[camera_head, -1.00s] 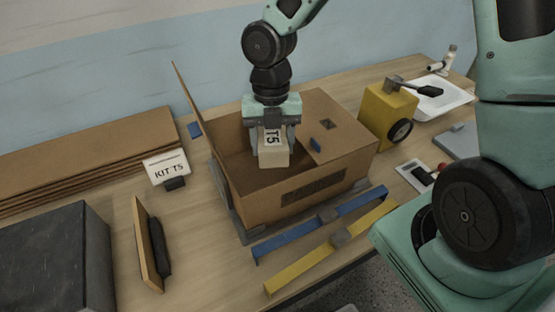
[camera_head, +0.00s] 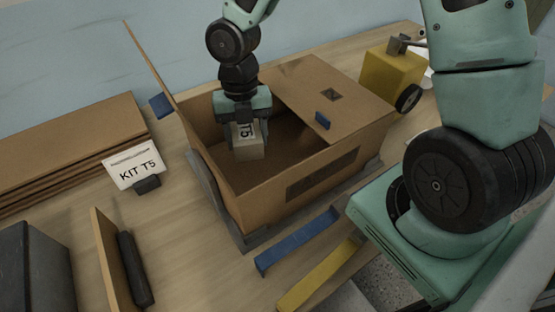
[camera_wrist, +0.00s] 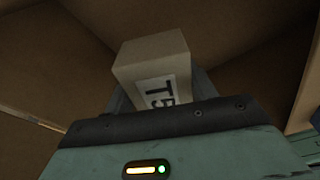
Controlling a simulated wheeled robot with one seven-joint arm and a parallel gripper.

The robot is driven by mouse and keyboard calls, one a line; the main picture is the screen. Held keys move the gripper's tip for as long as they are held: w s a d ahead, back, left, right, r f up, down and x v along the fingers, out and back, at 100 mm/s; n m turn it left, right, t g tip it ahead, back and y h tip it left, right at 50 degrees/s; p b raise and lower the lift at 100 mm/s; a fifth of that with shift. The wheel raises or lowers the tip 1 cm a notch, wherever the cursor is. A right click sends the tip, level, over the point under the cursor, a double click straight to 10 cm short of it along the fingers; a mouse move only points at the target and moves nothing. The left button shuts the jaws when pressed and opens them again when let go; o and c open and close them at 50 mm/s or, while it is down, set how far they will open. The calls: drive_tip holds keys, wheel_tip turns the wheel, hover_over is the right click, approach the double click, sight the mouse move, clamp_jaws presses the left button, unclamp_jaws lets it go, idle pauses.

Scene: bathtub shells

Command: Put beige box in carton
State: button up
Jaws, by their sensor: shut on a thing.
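The beige box (camera_head: 248,144) carries a white T5 label and is held between the fingers of my gripper (camera_head: 247,128). My gripper is shut on it. Both are inside the mouth of the open brown carton (camera_head: 310,172), toward its left part, below the rim level at the back. In the wrist view the beige box (camera_wrist: 152,58) sticks out past the gripper, with brown carton walls around it. Whether the box touches the carton floor cannot be told. The carton's left flap (camera_head: 150,62) stands up; the right flap (camera_head: 325,88) lies over the opening's right side.
A KIT T5 sign (camera_head: 133,164) stands left of the carton, before flat stacked cardboard (camera_head: 65,142). A blue bar (camera_head: 297,240) and a yellow bar (camera_head: 320,275) lie in front. A yellow block with a black wheel (camera_head: 390,75) stands at the back right.

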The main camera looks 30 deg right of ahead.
sight(252, 175)
wheel_tip(252, 175, down, 10)
drive_tip(key=shift+f, duration=0.1)
idle(0.4)
drive_tip(key=shift+f, duration=0.1)
drive_tip(key=o, duration=1.2)
